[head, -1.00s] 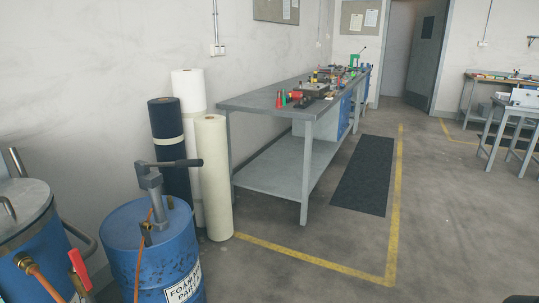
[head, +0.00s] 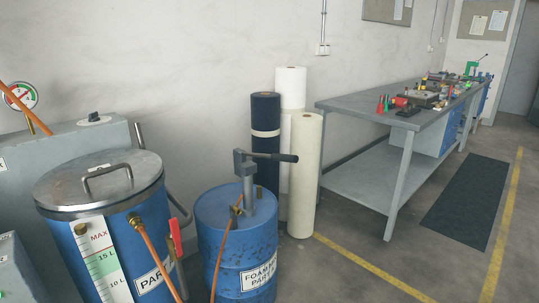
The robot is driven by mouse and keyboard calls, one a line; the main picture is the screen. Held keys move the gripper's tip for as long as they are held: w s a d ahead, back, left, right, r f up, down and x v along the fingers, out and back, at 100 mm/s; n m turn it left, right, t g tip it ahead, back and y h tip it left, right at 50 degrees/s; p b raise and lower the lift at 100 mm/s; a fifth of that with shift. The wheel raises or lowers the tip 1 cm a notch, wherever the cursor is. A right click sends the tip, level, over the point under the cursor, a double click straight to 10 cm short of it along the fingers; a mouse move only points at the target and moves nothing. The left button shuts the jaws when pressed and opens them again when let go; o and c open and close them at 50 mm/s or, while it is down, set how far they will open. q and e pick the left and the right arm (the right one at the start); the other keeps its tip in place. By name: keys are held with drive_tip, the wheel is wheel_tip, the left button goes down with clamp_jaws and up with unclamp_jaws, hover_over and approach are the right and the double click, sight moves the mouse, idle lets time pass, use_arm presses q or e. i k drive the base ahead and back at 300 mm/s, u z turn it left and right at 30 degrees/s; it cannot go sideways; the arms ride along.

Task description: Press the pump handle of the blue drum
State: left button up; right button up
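The blue drum (head: 211,262) stands on the floor at the lower middle of the head view, with a white label that reads in part "FOAM". A grey hand pump rises from its lid. The pump handle (head: 276,157) is a dark bar pointing right from the top of the pump, roughly level. An orange hose (head: 219,262) hangs from the pump down the drum's front. Neither of my grippers is in view.
A blue tank (head: 90,240) with a metal lid and level scale stands left of the drum. Rolls of material (head: 306,180) stand behind it on the right. A grey workbench (head: 350,105) with tools is further right. Yellow-lined floor is clear at front right.

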sight(290, 158)
drive_tip(key=k, duration=0.7)
drive_tip(key=u, duration=0.45)
drive_tip(key=i, duration=1.35)
drive_tip(key=u, duration=0.25)
